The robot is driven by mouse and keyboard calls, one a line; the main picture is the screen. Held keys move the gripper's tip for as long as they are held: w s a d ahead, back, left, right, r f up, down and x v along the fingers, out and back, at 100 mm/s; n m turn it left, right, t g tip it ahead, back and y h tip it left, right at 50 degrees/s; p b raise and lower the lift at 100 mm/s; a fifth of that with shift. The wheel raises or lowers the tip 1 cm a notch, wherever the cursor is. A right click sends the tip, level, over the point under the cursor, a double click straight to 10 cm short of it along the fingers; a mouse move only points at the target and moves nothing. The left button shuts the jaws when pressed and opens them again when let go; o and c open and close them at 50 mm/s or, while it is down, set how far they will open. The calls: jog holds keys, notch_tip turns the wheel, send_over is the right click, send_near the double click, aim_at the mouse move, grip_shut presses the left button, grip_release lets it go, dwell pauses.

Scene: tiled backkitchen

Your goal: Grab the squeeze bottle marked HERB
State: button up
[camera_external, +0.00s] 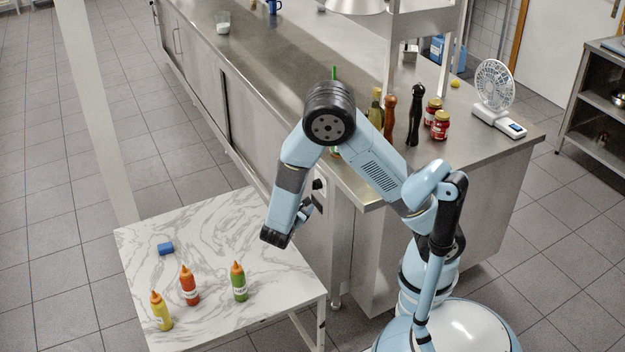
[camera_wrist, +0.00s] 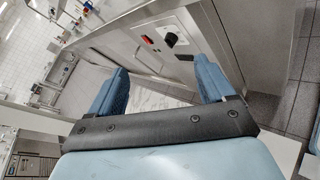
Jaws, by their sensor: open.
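Three squeeze bottles with orange tips stand upright on the low marble-patterned table (camera_external: 215,205). The green bottle (camera_external: 239,283) is on the right, the red bottle (camera_external: 189,287) in the middle and the yellow bottle (camera_external: 161,312) at the front left. My gripper (camera_external: 290,222) is above the table's right part, up and to the right of the green bottle. In the wrist view my gripper (camera_wrist: 165,88) has its two blue fingers wide apart with nothing between them.
The table's back half is mostly clear.

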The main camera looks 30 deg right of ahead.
jog(key=s+a+f+n+t+y, duration=0.4)
jog(key=a+f+n+t+y, duration=0.15)
jog(key=a+f+n, duration=0.45)
jog(key=n+y, duration=0.8)
jog(key=y, duration=0.2)
send_near(234, 272)
notch_tip(234, 272, down, 5)
jog(key=d, duration=0.2)
jog(key=shift+t+y, duration=0.25)
jog(key=shift+t, duration=0.2)
jog(key=x, duration=1.3)
jog(key=shift+w+a+r, duration=0.1)
jog(key=shift+w+r, duration=0.1)
jog(key=shift+c, duration=0.4)
jog(key=c, duration=1.1)
jog(key=shift+r, duration=0.1)
